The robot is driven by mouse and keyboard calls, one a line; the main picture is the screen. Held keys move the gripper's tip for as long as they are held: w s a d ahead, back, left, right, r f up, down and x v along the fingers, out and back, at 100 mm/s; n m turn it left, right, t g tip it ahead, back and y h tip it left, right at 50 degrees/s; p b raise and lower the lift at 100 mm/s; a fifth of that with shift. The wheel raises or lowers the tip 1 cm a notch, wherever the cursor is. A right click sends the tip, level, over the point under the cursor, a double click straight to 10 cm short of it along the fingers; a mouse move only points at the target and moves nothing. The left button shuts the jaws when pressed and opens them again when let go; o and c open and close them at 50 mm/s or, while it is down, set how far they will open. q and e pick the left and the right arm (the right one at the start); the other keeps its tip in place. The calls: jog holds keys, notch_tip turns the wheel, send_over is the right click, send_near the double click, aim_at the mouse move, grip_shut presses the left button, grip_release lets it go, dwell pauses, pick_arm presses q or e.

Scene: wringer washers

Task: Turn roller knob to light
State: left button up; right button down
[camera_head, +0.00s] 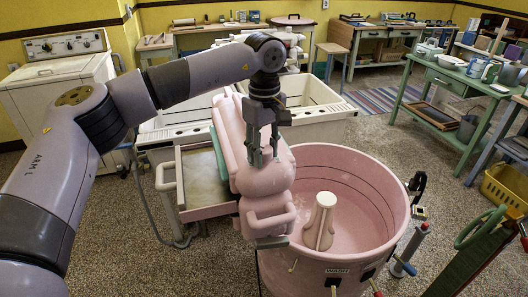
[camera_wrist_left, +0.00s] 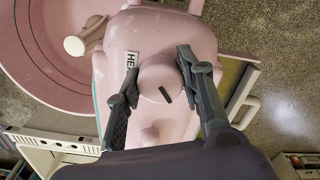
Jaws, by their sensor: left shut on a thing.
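The roller knob (camera_wrist_left: 160,82) is a round pink knob with a dark pointer mark, on top of the pink wringer head (camera_head: 265,178). A white label beside it in the left wrist view reads "HE", its rest hidden by a finger. My left gripper (camera_head: 265,155) points down from above onto the wringer head. Its fingers (camera_wrist_left: 160,72) stand on either side of the knob and are shut on it. In the head view the knob is mostly hidden by the fingers. My right gripper is not in view.
The pink washer tub (camera_head: 365,175) with a pale agitator (camera_head: 320,221) stands below and right. Cream rinse tubs (camera_head: 320,122) stand behind the wringer. A white washer (camera_head: 62,95) stands at the left. A green table (camera_head: 460,80) with pots is at the right.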

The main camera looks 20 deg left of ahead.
aim_at(265, 148)
pick_arm(q)
jog(key=n+b, duration=0.1)
jog(key=n, duration=0.4)
jog(key=shift+n, duration=0.3)
jog(key=n, duration=0.4)
jog(key=shift+w+r+n, duration=0.1)
jog(key=shift+n, duration=0.3)
jog(key=o, duration=1.2)
jog(key=shift+c, duration=0.2)
notch_tip(265, 148, up, 12)
jog(key=shift+b, duration=0.3)
